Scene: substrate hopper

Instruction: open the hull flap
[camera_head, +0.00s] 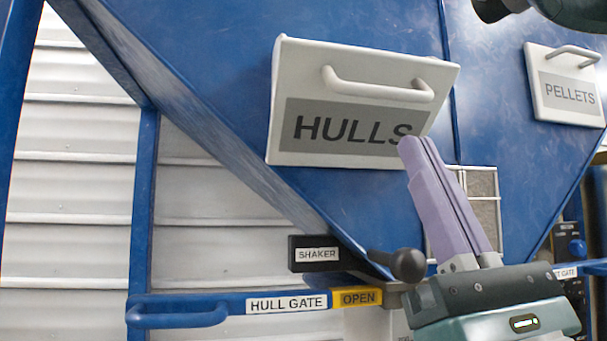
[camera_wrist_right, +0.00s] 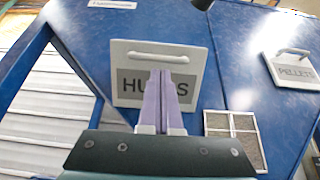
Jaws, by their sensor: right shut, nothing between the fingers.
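The hull flap (camera_head: 350,160) is a pale panel with a grey HULLS label and a bar handle (camera_head: 378,88) near its top edge, set on the blue hopper. Its pale left side edge shows, and I cannot tell whether it stands ajar. It also shows in the right wrist view (camera_wrist_right: 120,62), with its handle (camera_wrist_right: 160,57) above my fingertips. My right gripper (camera_head: 415,142) is shut and empty, its lilac fingers pointing up in front of the label's lower right part, below the handle. Contact with the flap cannot be told. In the wrist view the fingers (camera_wrist_right: 160,74) cover the label's middle. My left gripper is not in view.
A pellets flap (camera_head: 565,112) is at the right. Below the hull flap are a black shaker block (camera_head: 305,267), a dark knob (camera_head: 408,265) and a blue hull gate bar (camera_head: 210,302) with a yellow OPEN tag (camera_head: 357,297). A framed window (camera_head: 483,190) lies behind my right gripper.

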